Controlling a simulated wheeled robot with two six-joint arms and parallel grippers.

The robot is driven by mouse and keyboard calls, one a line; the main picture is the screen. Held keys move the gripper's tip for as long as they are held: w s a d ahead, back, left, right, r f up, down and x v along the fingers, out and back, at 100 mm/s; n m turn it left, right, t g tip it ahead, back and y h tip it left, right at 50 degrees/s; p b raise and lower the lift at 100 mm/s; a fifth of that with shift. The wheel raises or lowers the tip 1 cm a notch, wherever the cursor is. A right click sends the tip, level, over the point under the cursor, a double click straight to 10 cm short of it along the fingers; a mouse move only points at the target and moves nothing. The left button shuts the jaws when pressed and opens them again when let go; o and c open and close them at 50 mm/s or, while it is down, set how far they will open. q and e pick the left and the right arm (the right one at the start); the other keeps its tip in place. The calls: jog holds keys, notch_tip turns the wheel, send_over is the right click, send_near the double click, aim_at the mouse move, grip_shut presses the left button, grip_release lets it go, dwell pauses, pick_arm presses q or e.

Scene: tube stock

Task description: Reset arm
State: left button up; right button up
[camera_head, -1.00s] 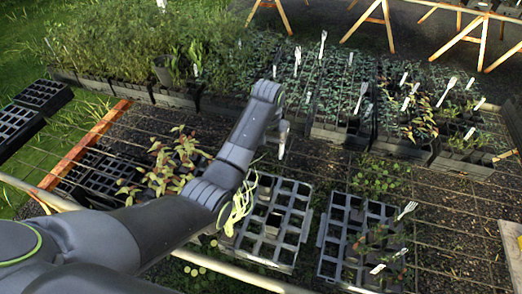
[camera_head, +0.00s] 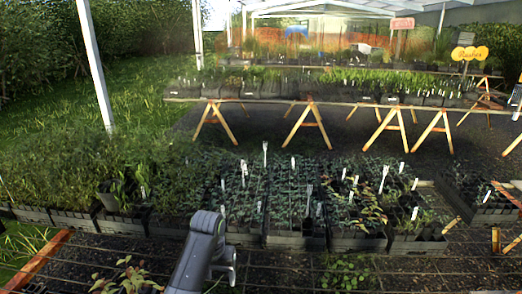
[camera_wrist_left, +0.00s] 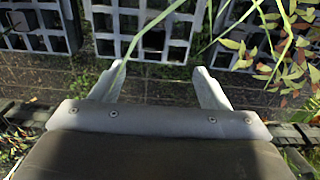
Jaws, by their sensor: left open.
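My left gripper (camera_wrist_left: 155,84) shows at the bottom of the left wrist view, its two pale fingers spread apart with nothing between them. It hangs above the bench, near empty black pot trays (camera_wrist_left: 150,28). In the head view my left gripper (camera_head: 231,264) shows at the end of the grey arm, low and left of the middle, just in front of the row of planted trays (camera_head: 290,241). Its fingertips are partly cut off there. My right gripper is in neither view.
Leafy seedlings (camera_head: 126,278) stand at the lower left, and reddish-green leaves (camera_wrist_left: 290,55) hang at the right of the wrist view. White labels stick up from the planted trays. A long bench on wooden trestles (camera_head: 305,127) stands behind. A white post (camera_head: 97,65) rises at left.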

pick_arm(q)
jog(key=s+a+f+t, duration=0.1)
jog(key=s+a+f, duration=0.25)
jog(key=s, duration=0.25)
jog(key=s+a+f+n, duration=0.1)
jog(key=s+a+f, duration=0.1)
jog(key=s+a, duration=0.25)
jog(key=s+a+f+t, duration=0.1)
jog(key=s+a+f, duration=0.2)
jog(key=s, duration=0.4)
jog(key=s+a+r+t+y, duration=0.1)
jog(key=s+a+r, duration=0.2)
jog(key=s, duration=0.6)
jog(key=s+a+r+y, duration=0.1)
jog(key=s+a+r, duration=0.2)
jog(key=s, duration=0.6)
notch_tip(320, 180, down, 33)
jog(key=a+b, duration=0.1)
jog(key=b, duration=0.7)
jog(key=s+f+g+b, duration=0.1)
jog(key=s+f+b, duration=0.2)
jog(key=s+f, duration=0.5)
jog(key=s+d+f+g+h+b, duration=0.1)
jog(key=s+f+b, duration=0.2)
jog(key=s+f, duration=0.4)
notch_tip(320, 180, down, 7)
jog(key=shift+s+f, duration=0.2)
jog(key=shift+s, duration=0.2)
